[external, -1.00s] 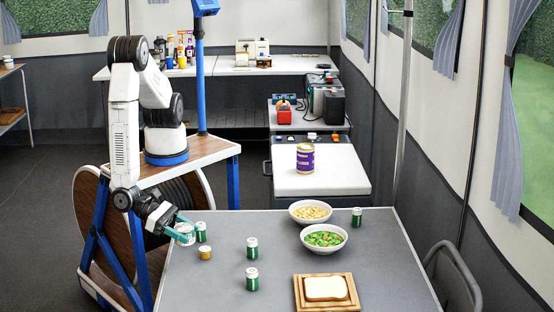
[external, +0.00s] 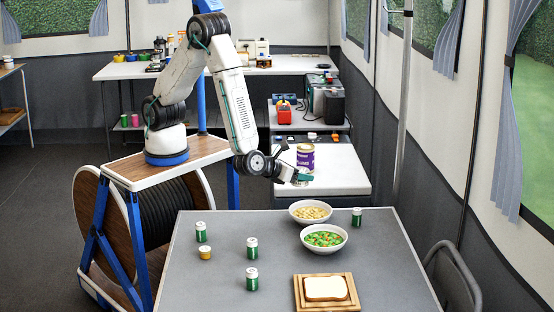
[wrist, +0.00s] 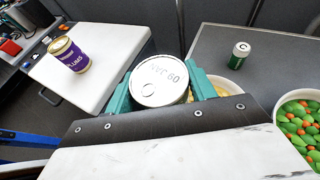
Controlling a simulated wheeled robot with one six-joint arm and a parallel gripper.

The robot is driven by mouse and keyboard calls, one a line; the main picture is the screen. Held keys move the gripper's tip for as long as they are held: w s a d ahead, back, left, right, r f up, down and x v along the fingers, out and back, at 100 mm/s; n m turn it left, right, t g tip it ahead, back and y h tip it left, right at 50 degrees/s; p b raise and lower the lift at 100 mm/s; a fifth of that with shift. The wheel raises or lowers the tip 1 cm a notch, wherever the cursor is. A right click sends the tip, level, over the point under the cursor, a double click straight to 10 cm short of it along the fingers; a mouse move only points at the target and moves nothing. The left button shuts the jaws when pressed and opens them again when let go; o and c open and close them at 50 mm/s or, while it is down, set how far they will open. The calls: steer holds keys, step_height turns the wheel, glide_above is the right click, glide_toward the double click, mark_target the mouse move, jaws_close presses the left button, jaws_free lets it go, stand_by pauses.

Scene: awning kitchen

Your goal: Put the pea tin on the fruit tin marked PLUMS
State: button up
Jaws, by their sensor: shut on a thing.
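My gripper (wrist: 160,92) has its teal fingers shut around a tin (wrist: 158,80) with a silver ring-pull lid, which faces the wrist camera. The label of this tin is hidden there, so I cannot read whether it says peas. The purple and cream fruit tin (wrist: 68,55), marked PLUMS, stands upright on a white top (wrist: 105,45), to the left in the wrist view. In the external view the PLUMS tin (external: 305,158) stands just behind my gripper (external: 302,178). The held tin is apart from the PLUMS tin.
A bowl of yellowish pieces and a bowl (external: 324,252) of green and orange pieces stand on the grey table (external: 200,285). A green jar (external: 357,216) is beside them; several small jars stand on the left. Bread lies on a wooden board (external: 327,305). The white top around the PLUMS tin is largely clear.

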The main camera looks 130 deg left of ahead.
steer(key=s+a+r+n+g, duration=0.2)
steer(key=s+a, duration=0.2)
steer(key=a, duration=0.6)
step_height(320, 180, up, 5)
steer(key=n+g, duration=0.6)
steer(key=g, duration=0.1)
glide_above(306, 146)
steer(key=shift+m+t+h, duration=0.3)
steer(key=shift+m, duration=0.1)
step_height(306, 146, down, 4)
steer(key=shift+s+a, duration=0.1)
steer(key=shift+s, duration=0.05)
steer(key=shift+f, duration=2.1)
steer(key=shift+f, duration=0.15)
steer(key=o, duration=1.1)
